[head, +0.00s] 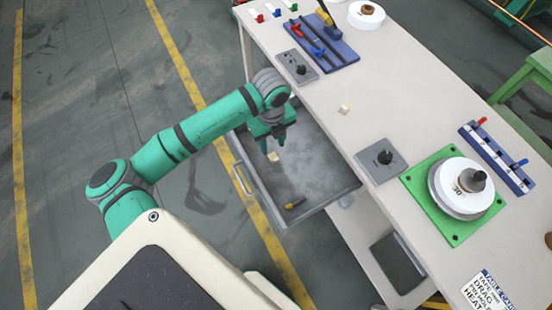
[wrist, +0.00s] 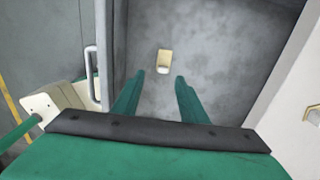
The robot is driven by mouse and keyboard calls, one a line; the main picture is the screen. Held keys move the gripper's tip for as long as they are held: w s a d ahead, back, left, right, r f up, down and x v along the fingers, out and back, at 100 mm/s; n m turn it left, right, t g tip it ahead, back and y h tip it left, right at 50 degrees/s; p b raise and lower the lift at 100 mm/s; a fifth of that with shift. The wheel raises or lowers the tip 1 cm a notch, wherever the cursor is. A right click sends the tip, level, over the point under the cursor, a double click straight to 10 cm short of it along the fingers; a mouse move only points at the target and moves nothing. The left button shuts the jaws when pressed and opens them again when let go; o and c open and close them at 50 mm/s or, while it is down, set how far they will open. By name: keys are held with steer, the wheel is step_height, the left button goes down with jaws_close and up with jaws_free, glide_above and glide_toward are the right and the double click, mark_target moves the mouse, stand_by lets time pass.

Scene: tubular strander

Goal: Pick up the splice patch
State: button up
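A small cream and tan piece, which looks like the splice patch (wrist: 164,61), lies flat on the grey floor of an open drawer. In the head view the patch (head: 272,156) shows just below my fingertips. My gripper (head: 273,146) points down over the drawer (head: 330,160). In the wrist view my gripper (wrist: 158,82) has its two green fingers apart with nothing between them. The patch shows just beyond the fingertips, roughly in line with the gap. I cannot tell the exact height between them.
A similar small cream piece (head: 344,108) lies on the workbench (head: 400,110). A dark tool with a yellow end (head: 295,202) lies in the drawer near its front. The drawer's walls and handle (head: 241,179) stand close around my gripper.

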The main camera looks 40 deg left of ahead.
mark_target(276, 159)
step_height(276, 159, down, 4)
steer(key=shift+r, duration=0.25)
steer(key=f, duration=0.2)
steer(key=d+f, duration=0.1)
steer(key=f, duration=0.1)
steer(key=shift+w, duration=0.25)
steer(key=shift+f, duration=0.6)
jaws_close()
